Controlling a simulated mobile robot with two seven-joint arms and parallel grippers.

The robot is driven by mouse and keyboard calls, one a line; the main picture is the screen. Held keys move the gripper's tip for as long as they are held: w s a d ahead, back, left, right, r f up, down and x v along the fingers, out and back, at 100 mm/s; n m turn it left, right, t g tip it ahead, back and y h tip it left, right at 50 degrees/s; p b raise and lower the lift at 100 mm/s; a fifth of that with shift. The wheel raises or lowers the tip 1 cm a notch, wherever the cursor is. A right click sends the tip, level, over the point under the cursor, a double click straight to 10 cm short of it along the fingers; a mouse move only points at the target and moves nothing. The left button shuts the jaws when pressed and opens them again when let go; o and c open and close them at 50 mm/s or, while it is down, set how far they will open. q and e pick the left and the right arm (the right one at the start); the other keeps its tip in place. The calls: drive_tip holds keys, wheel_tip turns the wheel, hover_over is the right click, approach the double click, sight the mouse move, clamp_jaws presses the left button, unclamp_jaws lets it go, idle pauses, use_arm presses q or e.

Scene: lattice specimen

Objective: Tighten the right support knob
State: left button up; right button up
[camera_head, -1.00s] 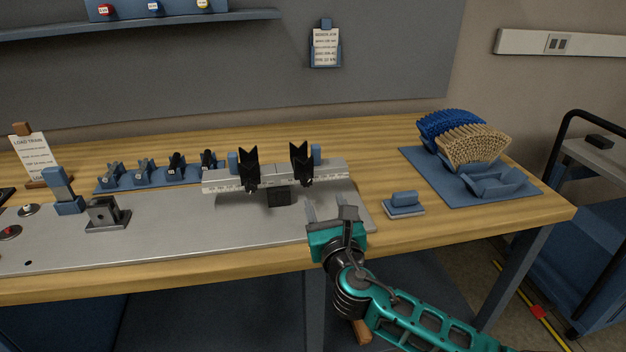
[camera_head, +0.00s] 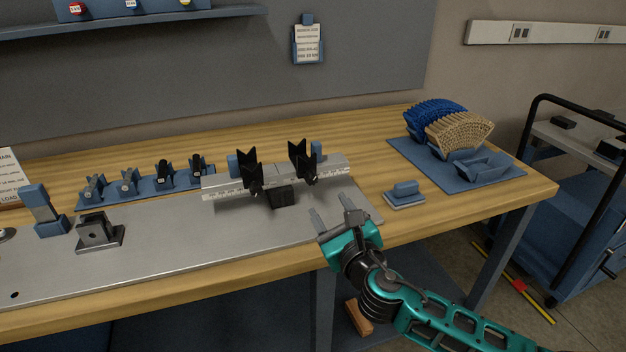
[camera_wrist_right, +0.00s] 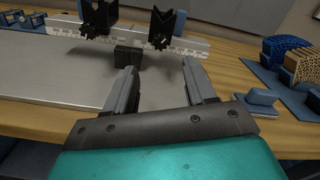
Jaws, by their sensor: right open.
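Two black V-shaped supports stand on a silver ruled rail: the left support (camera_head: 249,172) and the right support (camera_head: 302,163). The rail (camera_head: 220,187) sits on a black block (camera_head: 284,195) over a grey metal plate (camera_head: 180,256). A small dark part, possibly the right support knob, shows low on the front of the right support (camera_wrist_right: 158,44) in the right wrist view; it is too small to be sure. My right gripper (camera_head: 333,215) is open and empty, in front of and below the right support, apart from it. In the right wrist view its fingers (camera_wrist_right: 163,85) point toward the rail.
A row of small blue holders (camera_head: 128,184) lies behind the plate at left. A blue block (camera_head: 404,192) sits right of the plate. A blue mat (camera_head: 403,153) with blue and tan lattice pieces (camera_head: 458,133) is at the back right. A cart (camera_head: 590,200) stands beyond the table.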

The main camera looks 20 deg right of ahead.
sight(313, 181)
drive_tip(key=w+b, duration=0.1)
drive_tip(key=w, duration=1)
drive_tip(key=shift+w+a, duration=0.2)
drive_tip(key=shift+c, duration=0.4)
clamp_jaws()
